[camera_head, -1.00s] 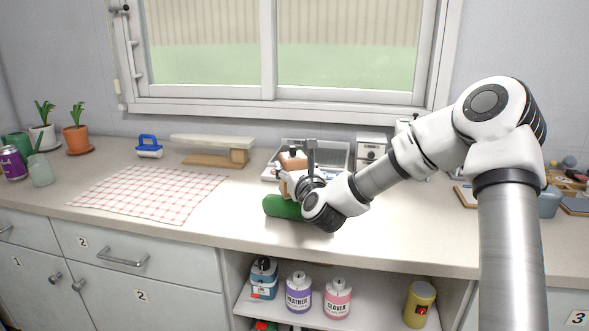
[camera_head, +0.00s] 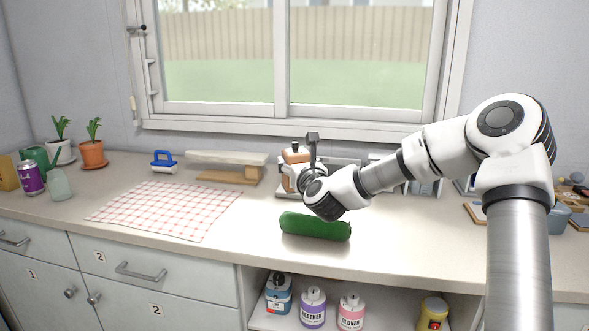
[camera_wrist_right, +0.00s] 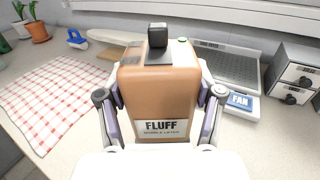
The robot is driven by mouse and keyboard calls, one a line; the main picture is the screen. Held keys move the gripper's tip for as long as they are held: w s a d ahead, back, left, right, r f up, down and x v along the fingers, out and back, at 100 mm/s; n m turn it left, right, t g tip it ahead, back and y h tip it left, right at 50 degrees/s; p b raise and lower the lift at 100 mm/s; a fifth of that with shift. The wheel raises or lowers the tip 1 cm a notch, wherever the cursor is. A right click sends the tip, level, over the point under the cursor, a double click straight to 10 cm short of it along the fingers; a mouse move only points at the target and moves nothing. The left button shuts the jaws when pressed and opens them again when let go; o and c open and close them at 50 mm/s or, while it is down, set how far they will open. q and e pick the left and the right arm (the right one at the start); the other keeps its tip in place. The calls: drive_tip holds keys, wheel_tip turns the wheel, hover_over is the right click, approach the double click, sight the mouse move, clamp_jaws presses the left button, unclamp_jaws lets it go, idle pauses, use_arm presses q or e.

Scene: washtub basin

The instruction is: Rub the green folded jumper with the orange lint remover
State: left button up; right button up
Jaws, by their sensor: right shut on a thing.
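The green folded jumper (camera_head: 315,227) lies as a dark green roll near the counter's front edge in the head view. My right gripper (camera_head: 294,178) is behind it and apart from it in the picture, shut on the orange lint remover (camera_head: 297,157). In the right wrist view the lint remover (camera_wrist_right: 158,92) is a tan-orange block labelled "FLUFF", with a dark knob on top, gripped from both sides. The jumper does not show in the wrist view. My left gripper is not in view.
A red-checked cloth (camera_head: 165,210) lies left of the jumper. A grey device (camera_wrist_right: 222,68) and a drawer box (camera_wrist_right: 296,75) are behind and right of the lint remover.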

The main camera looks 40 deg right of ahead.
drive_tip(key=shift+s+r+p, duration=0.15)
drive_tip(key=shift+r+p, duration=0.3)
drive_tip(key=shift+r, duration=0.8)
